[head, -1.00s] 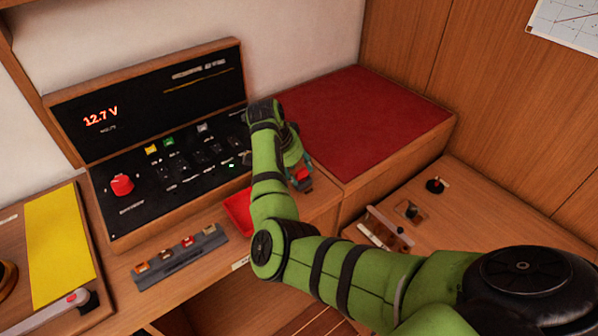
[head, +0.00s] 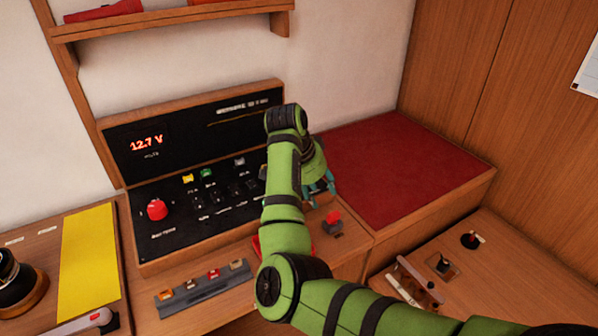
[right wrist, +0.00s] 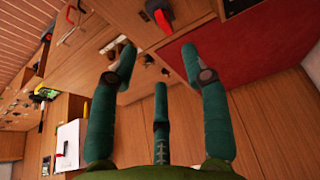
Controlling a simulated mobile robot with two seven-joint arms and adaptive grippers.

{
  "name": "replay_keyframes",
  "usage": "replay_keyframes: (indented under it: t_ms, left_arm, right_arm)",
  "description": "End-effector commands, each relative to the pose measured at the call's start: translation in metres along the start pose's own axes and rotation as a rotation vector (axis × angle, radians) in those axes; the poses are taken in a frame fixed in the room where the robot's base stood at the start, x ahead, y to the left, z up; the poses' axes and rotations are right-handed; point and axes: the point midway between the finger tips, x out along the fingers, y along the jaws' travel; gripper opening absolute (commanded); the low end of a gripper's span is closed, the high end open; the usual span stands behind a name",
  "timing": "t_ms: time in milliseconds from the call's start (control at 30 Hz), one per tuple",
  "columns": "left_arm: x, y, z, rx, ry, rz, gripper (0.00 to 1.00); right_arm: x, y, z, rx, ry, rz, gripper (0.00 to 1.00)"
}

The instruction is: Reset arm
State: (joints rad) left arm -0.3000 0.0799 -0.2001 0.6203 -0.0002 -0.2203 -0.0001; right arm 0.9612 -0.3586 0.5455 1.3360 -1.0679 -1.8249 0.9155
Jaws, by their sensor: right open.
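My right arm is green and reaches over the desk in the head view. Its gripper (head: 320,188) has teal fingers, partly hidden behind the wrist. In the right wrist view the gripper (right wrist: 158,50) has its fingers spread wide with nothing between them. A small red-topped item on a dark base (head: 333,220) stands on the desk just below the fingers, apart from them. A red and black item, seemingly the same one, shows beyond the fingertips in the right wrist view (right wrist: 162,18). My left gripper is not in view.
A black panel (head: 210,125) with a 12.7 V readout, a red knob (head: 157,209) and switches stands left of my arm. A red-topped raised box (head: 400,175) is to the right. A strip of coloured pieces (head: 205,290) lies in front. A shelf (head: 170,22) hangs above.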

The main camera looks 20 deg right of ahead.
Motion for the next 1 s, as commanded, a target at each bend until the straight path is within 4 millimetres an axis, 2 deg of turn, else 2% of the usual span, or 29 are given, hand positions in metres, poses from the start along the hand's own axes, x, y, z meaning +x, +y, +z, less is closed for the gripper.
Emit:
replay_keyframes:
  t_ms: [167,267,367,500,567,700,800,1000]
  left_arm:
    - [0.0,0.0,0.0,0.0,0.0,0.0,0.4]
    - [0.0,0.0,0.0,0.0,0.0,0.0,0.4]
    - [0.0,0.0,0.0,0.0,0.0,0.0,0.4]
    - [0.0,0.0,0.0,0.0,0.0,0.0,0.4]
    - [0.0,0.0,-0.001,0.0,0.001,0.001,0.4]
    - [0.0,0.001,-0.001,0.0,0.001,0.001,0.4]
    - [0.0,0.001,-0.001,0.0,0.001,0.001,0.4]
    - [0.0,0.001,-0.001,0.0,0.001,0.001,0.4]
  right_arm:
    - [0.002,0.001,0.0,-0.001,0.001,0.001,0.47]
    - [0.016,0.008,-0.002,-0.019,0.006,0.002,0.47]
    - [0.046,0.025,-0.005,-0.072,0.023,-0.005,0.47]
    - [0.094,0.062,-0.006,-0.227,0.07,-0.043,0.47]
    - [0.11,0.078,-0.004,-0.317,0.094,-0.066,0.47]
    - [0.135,0.115,0.012,-0.549,0.134,-0.127,0.47]
    - [0.145,0.138,0.03,-0.714,0.146,-0.171,0.47]
    - [0.148,0.191,0.08,-1.056,0.129,-0.279,0.47]
